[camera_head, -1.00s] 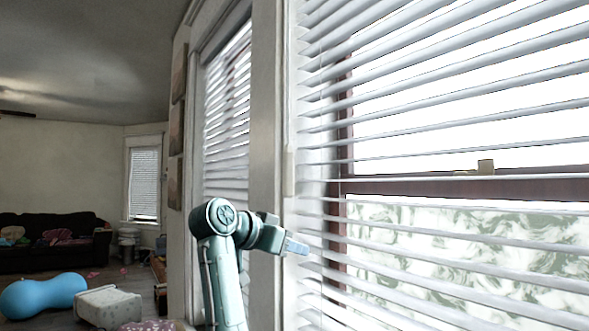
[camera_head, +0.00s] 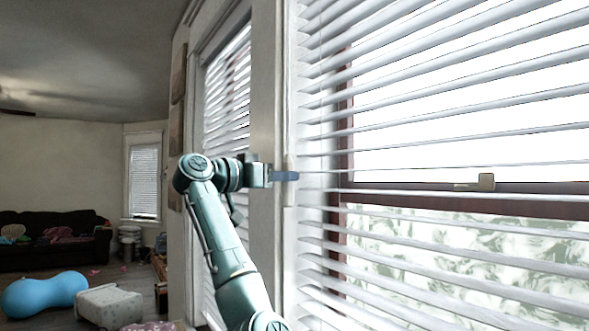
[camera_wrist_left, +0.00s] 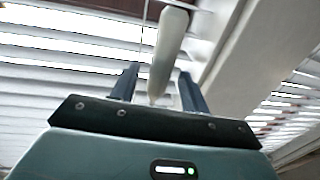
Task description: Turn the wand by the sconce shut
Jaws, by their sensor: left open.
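The wand is a thin white rod with a thicker pale handle (camera_head: 289,194), hanging at the left edge of the large blind (camera_head: 440,130). In the left wrist view the wand's handle (camera_wrist_left: 170,42) hangs between the two fingers. My left gripper (camera_head: 288,176) is at handle height in the head view, and its fingers overlap the handle there. In the wrist view the left gripper (camera_wrist_left: 157,78) is open, with a finger on each side of the handle; I cannot tell whether either touches it. The blind's slats are tilted with gaps between them. My right gripper is not in view. No sconce shows.
A white window post (camera_head: 266,90) stands just left of the wand, with a second blind (camera_head: 226,95) beyond it. The window's dark frame and latch (camera_head: 486,182) are behind the slats.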

